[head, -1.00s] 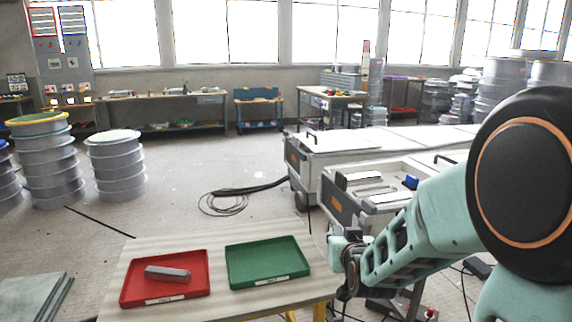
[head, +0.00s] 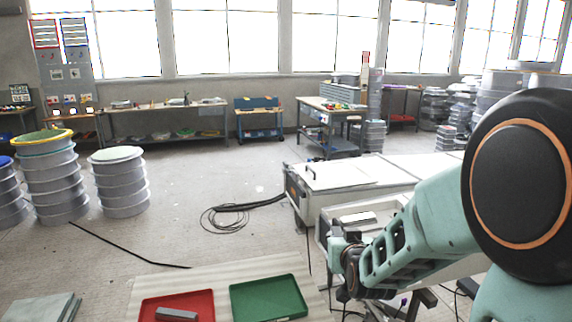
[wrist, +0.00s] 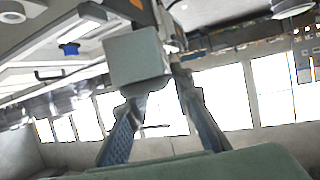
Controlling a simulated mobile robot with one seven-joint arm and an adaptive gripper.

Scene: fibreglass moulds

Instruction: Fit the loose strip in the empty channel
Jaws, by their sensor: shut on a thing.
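My gripper (wrist: 160,88) is shut on a grey block-like piece (wrist: 138,58), seen nearly end-on in the wrist view; I take it to be the loose strip. It is held in the air. In the head view my arm hides most of the gripper and the piece. The white mould bench (head: 330,234) lies just beyond my gripper, with a pale strip-like part (head: 358,218) on top. An empty channel cannot be made out; my arm covers much of that bench. The wrist view shows white mould surfaces at upper left.
A red tray (head: 146,312) holding a grey bar (head: 176,314) and an empty green tray (head: 301,304) stand on the near table. A blue object (wrist: 70,49) shows in the wrist view. A longer white bench (head: 340,177) stands behind. Open floor lies left, with a coiled cable (head: 225,217).

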